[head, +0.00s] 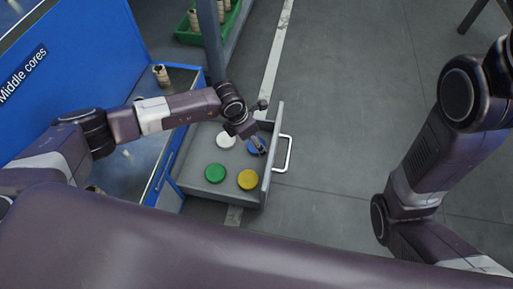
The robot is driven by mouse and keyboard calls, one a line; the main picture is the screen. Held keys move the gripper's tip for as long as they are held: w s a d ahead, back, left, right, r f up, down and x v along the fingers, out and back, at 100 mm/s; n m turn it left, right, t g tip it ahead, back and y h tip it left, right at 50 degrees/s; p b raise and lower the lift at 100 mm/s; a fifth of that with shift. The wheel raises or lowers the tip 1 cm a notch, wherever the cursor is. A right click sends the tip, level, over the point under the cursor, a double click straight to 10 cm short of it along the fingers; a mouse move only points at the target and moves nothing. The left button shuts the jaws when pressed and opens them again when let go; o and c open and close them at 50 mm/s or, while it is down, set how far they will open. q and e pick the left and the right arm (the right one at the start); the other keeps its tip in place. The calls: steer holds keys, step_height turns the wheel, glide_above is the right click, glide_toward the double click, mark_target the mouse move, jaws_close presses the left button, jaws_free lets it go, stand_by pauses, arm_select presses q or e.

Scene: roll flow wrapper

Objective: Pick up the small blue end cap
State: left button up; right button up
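The small blue end cap (251,148) lies in an open grey drawer (215,198), near the drawer's front side, in the head view. My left gripper (262,150) points down right at the blue cap and covers part of it. I cannot tell whether its fingers touch the cap or are open or shut. A white cap (226,139), a green cap (215,172) and a yellow cap (247,179) lie in the same drawer, apart from each other. My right arm is at the right, and its gripper is out of view.
The drawer's handle (285,154) sticks out to the right. A blue cabinet labelled "Middle cores" (60,60) stands at the left, with a core (161,75) on it. A green crate (188,36) with cores is at the back. The grey floor at centre right is clear.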

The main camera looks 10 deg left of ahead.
arm_select(q)
steer(key=shift+b+x, duration=0.85)
steer(key=shift+x, duration=0.6)
steer(key=shift+c, duration=0.3)
steer(key=c, duration=0.8)
